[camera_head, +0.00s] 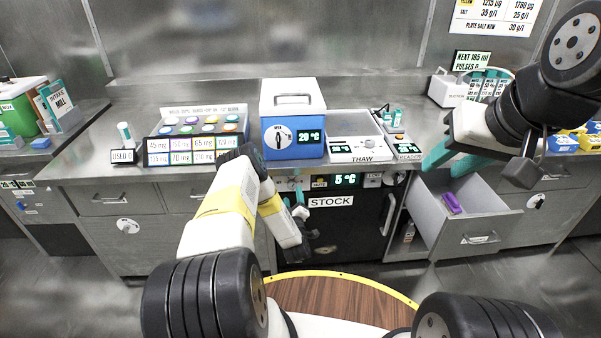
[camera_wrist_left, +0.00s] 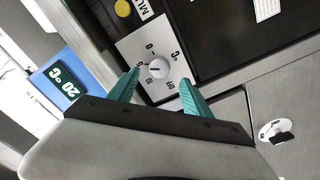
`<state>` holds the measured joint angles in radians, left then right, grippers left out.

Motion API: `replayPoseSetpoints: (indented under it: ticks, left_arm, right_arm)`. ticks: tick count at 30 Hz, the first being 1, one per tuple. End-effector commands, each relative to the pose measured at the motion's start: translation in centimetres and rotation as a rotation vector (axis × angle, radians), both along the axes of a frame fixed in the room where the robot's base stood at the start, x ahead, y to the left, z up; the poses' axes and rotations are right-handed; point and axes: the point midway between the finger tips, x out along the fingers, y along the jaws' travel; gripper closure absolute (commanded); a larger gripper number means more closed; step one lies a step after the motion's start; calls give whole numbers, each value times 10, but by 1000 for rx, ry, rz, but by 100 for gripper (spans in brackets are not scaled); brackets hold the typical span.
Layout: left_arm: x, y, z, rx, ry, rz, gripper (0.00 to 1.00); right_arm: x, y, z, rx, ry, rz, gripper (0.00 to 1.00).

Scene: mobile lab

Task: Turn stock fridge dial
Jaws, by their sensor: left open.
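The stock fridge (camera_head: 345,225) is the dark-fronted unit under the bench, labelled STOCK, with a display reading 5 °C (camera_head: 346,180). Its dial (camera_wrist_left: 158,67) is a round pale knob on a white scale plate, seen in the left wrist view. My left gripper (camera_wrist_left: 160,78) is open, with one teal fingertip on each side of the dial. Whether the fingers touch the knob I cannot tell. In the head view my left gripper (camera_head: 294,198) is at the fridge panel, left of the display, and largely hides the dial. My right gripper (camera_head: 452,162) is open and empty above the bench's front edge.
A blue box (camera_head: 292,150) reading 20 °C stands on the bench above the fridge. An open drawer (camera_head: 475,232) holding a purple object (camera_head: 452,203) juts out at the right. A thaw tray (camera_head: 355,152) and a rack of coloured caps (camera_head: 200,125) flank the box.

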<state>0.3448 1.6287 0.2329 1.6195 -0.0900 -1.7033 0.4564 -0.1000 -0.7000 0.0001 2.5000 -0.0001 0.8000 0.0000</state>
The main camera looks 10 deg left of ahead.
Motion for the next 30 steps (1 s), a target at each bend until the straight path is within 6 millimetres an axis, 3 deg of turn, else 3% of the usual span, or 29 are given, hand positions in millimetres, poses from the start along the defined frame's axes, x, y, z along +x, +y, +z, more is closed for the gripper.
replayPoseSetpoints:
  ticks: [10, 22, 30]
  left_arm:
    - [51, 14, 1, 0, -1, 0, 43]
    - [61, 17, 1, 0, 1, -1, 43]
    - [61, 17, 1, 0, 1, -1, 94]
  right_arm:
    - [0, 0, 0, 0, 0, 0, 64]
    - [0, 0, 0, 0, 0, 0, 64]
    - [0, 0, 0, 0, 0, 0, 64]
